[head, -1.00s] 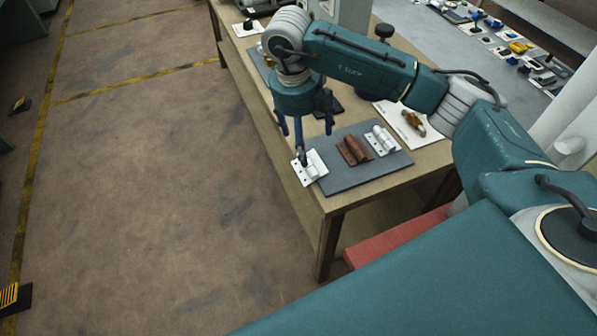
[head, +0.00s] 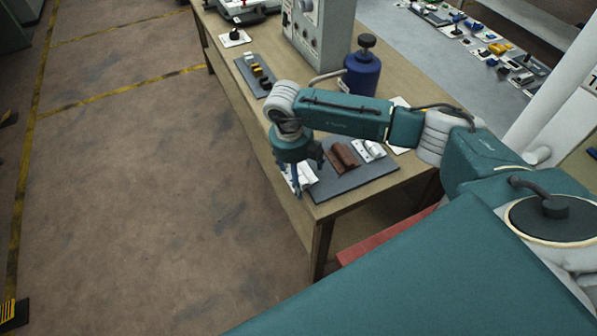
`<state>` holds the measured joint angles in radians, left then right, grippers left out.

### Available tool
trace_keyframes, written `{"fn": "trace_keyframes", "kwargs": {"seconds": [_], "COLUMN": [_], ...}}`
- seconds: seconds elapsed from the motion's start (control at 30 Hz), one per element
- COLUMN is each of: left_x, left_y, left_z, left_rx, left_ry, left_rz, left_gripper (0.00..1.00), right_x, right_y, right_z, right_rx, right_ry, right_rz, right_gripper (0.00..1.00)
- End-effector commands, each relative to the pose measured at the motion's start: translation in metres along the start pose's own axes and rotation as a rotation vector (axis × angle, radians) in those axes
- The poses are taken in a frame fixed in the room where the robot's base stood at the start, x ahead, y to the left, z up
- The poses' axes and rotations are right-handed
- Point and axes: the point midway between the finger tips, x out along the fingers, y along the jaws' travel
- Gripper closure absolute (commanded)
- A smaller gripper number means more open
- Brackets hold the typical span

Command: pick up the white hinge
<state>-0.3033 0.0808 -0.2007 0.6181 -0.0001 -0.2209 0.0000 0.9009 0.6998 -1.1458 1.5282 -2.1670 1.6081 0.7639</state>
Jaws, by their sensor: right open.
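A white hinge (head: 308,178) lies at the left end of the grey mat, near the table's front left corner. My right gripper (head: 297,181) points down over this hinge, with its dark blue fingers open around or just above it. The gripper hides much of the hinge, and I cannot tell whether the fingers touch it. A second white hinge (head: 370,150) lies at the right on the mat. A brown hinge (head: 342,157) lies between the two. My left gripper is not in view.
The grey mat (head: 352,181) rests on the wooden table (head: 408,174). A blue canister (head: 362,72) and a grey control box (head: 318,35) stand farther back. A smaller dark mat (head: 253,73) with small parts lies at the back left. Open floor lies left of the table.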

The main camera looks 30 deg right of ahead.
Motion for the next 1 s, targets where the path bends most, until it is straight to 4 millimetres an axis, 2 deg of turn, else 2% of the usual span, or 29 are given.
{"fn": "trace_keyframes", "kwargs": {"seconds": [0.1,0.13,0.37,0.77,0.87,1.0], "left_x": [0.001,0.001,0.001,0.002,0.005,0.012], "left_y": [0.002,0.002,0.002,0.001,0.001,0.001], "left_z": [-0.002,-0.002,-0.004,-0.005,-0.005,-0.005], "left_rx": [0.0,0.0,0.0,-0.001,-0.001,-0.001], "left_ry": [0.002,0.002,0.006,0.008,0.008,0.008], "left_rz": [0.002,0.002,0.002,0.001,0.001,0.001], "left_gripper": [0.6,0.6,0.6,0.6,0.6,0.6], "right_x": [0.0,0.0,0.0,-0.005,-0.013,-0.033], "right_y": [0.0,0.0,0.0,0.0,-0.001,-0.005], "right_z": [0.0,0.0,0.0,0.001,0.002,0.002], "right_rx": [0.0,0.0,0.0,0.0,0.001,0.0], "right_ry": [0.0,0.0,0.0,-0.002,-0.003,-0.006], "right_rz": [0.0,0.0,0.001,0.001,0.002,0.002], "right_gripper": [0.18,0.22,0.68,0.7,0.7,0.7]}}
